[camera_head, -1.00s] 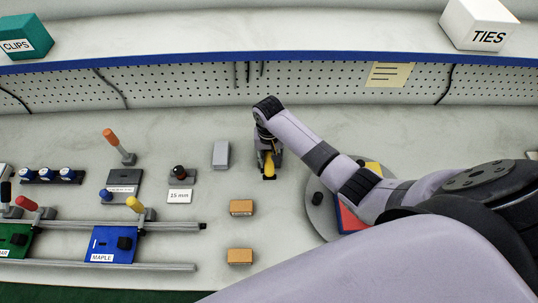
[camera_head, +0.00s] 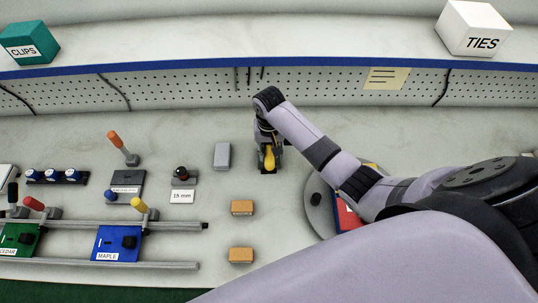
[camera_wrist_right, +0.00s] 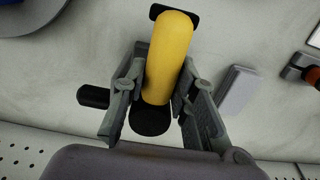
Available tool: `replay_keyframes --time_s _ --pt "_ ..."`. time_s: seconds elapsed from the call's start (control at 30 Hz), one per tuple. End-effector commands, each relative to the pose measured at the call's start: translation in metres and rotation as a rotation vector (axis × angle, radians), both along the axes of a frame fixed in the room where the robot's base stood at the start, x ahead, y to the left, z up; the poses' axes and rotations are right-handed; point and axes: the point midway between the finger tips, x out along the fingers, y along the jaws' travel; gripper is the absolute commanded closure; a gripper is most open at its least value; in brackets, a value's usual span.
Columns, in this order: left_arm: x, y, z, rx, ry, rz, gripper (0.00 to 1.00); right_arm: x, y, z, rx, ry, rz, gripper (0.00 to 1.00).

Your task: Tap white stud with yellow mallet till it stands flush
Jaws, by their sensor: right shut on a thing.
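The yellow mallet (camera_head: 269,156) is at the right gripper (camera_head: 268,145), near the middle of the bench in the head view. In the right wrist view the yellow mallet (camera_wrist_right: 168,60) is a rounded yellow body with black parts at its ends. The fingers of my right gripper (camera_wrist_right: 158,100) stand on both sides of it and are shut on it. I cannot make out the white stud in either view. My left gripper is not in view.
A grey block (camera_head: 222,156) stands left of the right gripper. Two orange-brown blocks (camera_head: 242,207) lie nearer me. A blue MAPLE fixture (camera_head: 118,240) on rails is at the left. A round grey plate (camera_head: 316,215) lies partly under my right arm.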

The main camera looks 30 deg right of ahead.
Motion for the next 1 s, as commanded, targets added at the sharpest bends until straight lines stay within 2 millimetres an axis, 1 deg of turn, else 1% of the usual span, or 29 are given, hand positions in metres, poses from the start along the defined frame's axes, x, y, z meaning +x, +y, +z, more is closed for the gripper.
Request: replay_keyframes --time_s 0.07,0.27,0.33,0.37,0.43,0.53,0.57,0.6,0.67,0.77,0.93,1.0 --pt "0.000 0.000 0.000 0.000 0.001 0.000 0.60 0.000 0.000 -0.004 0.000 0.001 0.000 1.00" --pt "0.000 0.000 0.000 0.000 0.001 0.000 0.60 0.000 0.000 -0.004 0.000 -0.001 0.000 1.00" --pt "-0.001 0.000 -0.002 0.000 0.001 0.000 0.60 0.000 0.001 -0.008 0.001 0.000 0.000 1.00" --pt "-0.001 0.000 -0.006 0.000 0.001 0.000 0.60 0.000 0.001 -0.013 0.001 0.000 0.000 1.00" --pt "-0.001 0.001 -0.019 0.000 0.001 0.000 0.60 -0.001 0.001 -0.036 0.001 0.005 -0.001 1.00" --pt "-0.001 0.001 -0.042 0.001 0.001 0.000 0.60 -0.001 0.001 -0.076 0.002 0.004 -0.001 1.00" --pt "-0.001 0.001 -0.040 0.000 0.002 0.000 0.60 0.000 0.001 -0.074 0.001 0.000 -0.001 1.00" --pt "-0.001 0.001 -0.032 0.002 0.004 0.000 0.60 0.001 0.000 -0.064 0.001 -0.003 0.000 1.00" --pt "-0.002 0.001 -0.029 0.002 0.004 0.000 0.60 0.000 0.000 -0.061 0.000 -0.001 0.000 1.00" --pt "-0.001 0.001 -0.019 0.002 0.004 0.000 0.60 0.000 0.000 -0.051 0.000 -0.001 0.000 1.00" --pt "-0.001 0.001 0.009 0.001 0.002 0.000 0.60 0.000 0.001 -0.025 0.000 -0.001 0.000 1.00" --pt "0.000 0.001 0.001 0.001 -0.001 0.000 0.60 0.001 0.001 -0.023 0.001 -0.005 0.001 1.00"
